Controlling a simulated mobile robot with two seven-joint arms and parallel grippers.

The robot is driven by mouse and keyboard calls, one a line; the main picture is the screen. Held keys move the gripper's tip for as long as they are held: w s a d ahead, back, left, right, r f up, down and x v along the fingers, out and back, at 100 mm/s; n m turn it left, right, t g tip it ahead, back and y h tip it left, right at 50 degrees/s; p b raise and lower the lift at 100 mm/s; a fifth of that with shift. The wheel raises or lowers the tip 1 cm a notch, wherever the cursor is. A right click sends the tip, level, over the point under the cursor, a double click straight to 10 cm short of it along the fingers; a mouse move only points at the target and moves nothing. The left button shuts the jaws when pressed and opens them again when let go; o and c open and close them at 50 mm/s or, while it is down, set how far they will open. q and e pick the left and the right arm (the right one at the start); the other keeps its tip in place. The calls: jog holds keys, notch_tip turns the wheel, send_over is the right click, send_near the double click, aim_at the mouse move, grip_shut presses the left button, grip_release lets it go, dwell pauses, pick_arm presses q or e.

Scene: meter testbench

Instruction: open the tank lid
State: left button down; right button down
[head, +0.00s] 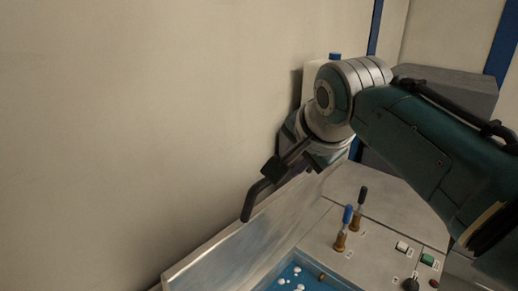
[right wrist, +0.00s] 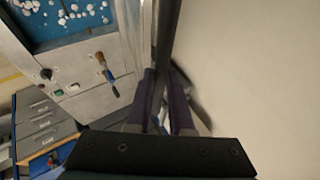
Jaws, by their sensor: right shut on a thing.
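The tank (head: 270,283) is at the bottom of the head view, with blue inside and several small white pieces. Its blue inside also shows at the top left of the right wrist view (right wrist: 60,40). A dark bent handle (head: 252,200) stands out over the tank's pale metal edge. My right gripper (head: 287,163) is shut on this handle; in the right wrist view the dark bar runs between the purple fingers (right wrist: 165,105). I cannot clearly make out the lid panel or how far it is open. My left gripper is not in view.
A control panel (head: 385,232) right of the tank carries a blue-tipped lever (head: 347,214), a black-tipped lever (head: 362,196), and buttons including a green one (head: 427,260). A plain wall (head: 130,120) rises on the left. A grey drawer cabinet (right wrist: 42,125) shows in the wrist view.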

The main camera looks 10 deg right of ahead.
jog(key=shift+d, duration=0.1)
jog(key=c, duration=0.8)
grip_release()
jog(key=shift+s+r, duration=0.25)
jog(key=shift+r, duration=0.15)
jog(key=b+v, duration=0.2)
jog(key=v, duration=0.7)
jog(key=shift+s+d, duration=0.1)
jog(key=s+d+f+n+g+p, duration=0.1)
jog(key=s+n, duration=0.3)
jog(key=s, duration=0.5)
jog(key=s+d+f+n+g+p, duration=0.2)
jog(key=s+n+p, duration=0.2)
jog(key=s, duration=0.5)
jog(key=s+d+f+n+g+p, duration=0.1)
jog(key=s+f+n+p, duration=0.1)
jog(key=s+n, duration=0.3)
jog(key=s+p, duration=0.1)
jog(key=s, duration=0.3)
jog(key=shift+d+f+n+g, duration=0.25)
jog(key=shift+f+n+g, duration=0.05)
jog(key=shift+f+n, duration=0.1)
